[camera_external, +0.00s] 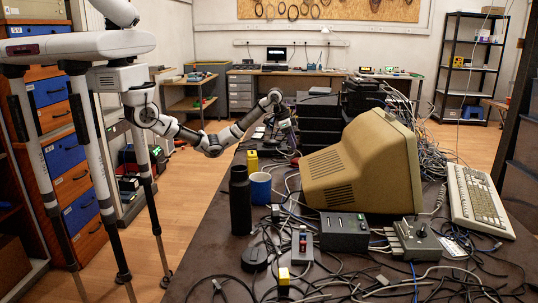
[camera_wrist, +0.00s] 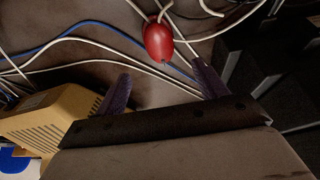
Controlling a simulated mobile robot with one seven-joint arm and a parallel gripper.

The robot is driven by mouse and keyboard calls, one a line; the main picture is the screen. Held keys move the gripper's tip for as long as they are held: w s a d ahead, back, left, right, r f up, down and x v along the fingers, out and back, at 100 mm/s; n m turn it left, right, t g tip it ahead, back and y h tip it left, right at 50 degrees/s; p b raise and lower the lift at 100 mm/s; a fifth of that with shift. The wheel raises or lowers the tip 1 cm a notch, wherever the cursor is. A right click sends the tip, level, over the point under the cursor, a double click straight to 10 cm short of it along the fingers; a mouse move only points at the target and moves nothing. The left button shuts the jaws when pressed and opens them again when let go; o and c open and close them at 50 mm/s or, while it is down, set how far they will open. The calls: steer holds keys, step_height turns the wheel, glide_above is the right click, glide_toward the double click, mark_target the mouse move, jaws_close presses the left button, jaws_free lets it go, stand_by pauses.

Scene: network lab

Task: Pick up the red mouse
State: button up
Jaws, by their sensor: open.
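The red mouse (camera_wrist: 158,42) lies on the dark tabletop among cables, at the upper middle of the wrist view. A pale cable runs up from it. My gripper (camera_wrist: 162,84) is open, with its two fingers spread apart and nothing between them. The mouse is past the fingertips in the picture, roughly centred between them and apart from them. In the external view my gripper (camera_external: 284,122) is above the far part of the table, pointing down.
A beige monitor (camera_external: 364,168), blue mug (camera_external: 260,188), black bottle (camera_external: 240,200) and small switch boxes (camera_external: 344,232) stand nearer on the table. A stack of black devices (camera_external: 320,122) is right of my gripper. Loose cables cover much of the top.

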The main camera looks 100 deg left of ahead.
steer(key=p+x, duration=0.2)
steer(key=x, duration=0.7)
steer(key=shift+s, duration=0.1)
steer(key=shift+c, duration=0.2)
steer(key=c, duration=0.9)
steer(key=shift+c, duration=0.7)
steer(key=shift+r, duration=0.1)
